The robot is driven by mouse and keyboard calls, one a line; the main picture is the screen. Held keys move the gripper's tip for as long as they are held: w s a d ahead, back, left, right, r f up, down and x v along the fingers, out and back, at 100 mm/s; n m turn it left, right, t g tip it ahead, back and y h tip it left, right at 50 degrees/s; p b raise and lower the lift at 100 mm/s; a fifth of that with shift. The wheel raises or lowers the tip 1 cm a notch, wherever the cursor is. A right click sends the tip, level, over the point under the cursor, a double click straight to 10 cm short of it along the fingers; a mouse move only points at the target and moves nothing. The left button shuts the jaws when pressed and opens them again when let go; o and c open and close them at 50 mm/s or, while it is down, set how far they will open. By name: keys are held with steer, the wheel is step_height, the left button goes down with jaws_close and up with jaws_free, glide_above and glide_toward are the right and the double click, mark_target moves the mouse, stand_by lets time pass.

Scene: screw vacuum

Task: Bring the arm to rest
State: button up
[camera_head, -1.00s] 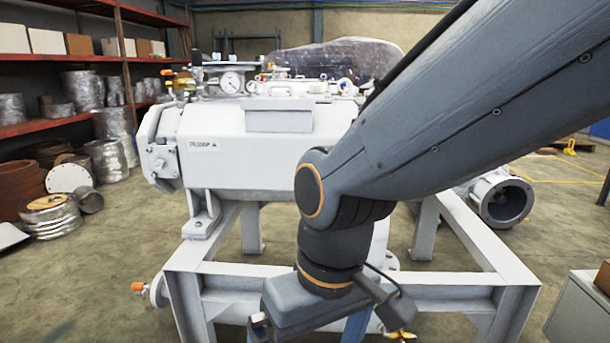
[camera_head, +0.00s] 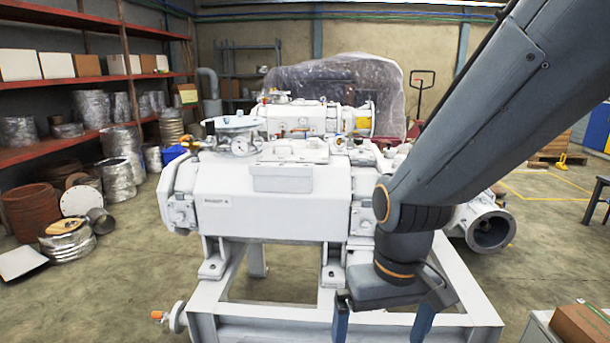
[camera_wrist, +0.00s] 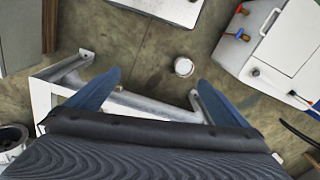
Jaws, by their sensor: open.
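My gripper (camera_head: 383,325) hangs at the lower right of the head view, in front of the white pump's frame. Its two blue fingers are apart, with nothing between them. In the wrist view my gripper (camera_wrist: 160,95) also shows its fingers spread and empty, over a white frame (camera_wrist: 140,107) and the floor. The large white screw vacuum pump (camera_head: 262,210) stands on its white steel frame (camera_head: 265,325) in the middle of the head view. My arm crosses the right side and hides part of the pump.
Red shelves (camera_head: 100,78) with boxes and metal cylinders stand at the left. A wrapped machine (camera_head: 340,88) stands behind the pump. A pipe flange (camera_head: 490,231) is at the right. A brown box (camera_head: 582,326) is at the lower right corner.

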steer(key=s+d+r+m+p, duration=0.1)
steer(key=s+d+r+p, duration=0.1)
steer(key=d+r+p, duration=0.5)
steer(key=r+p, duration=0.1)
steer(key=p, duration=0.2)
steer(key=shift+r+m+h, duration=0.3)
steer(key=shift+r+m, duration=0.05)
steer(key=shift+m, duration=0.05)
steer(key=shift+d, duration=0.1)
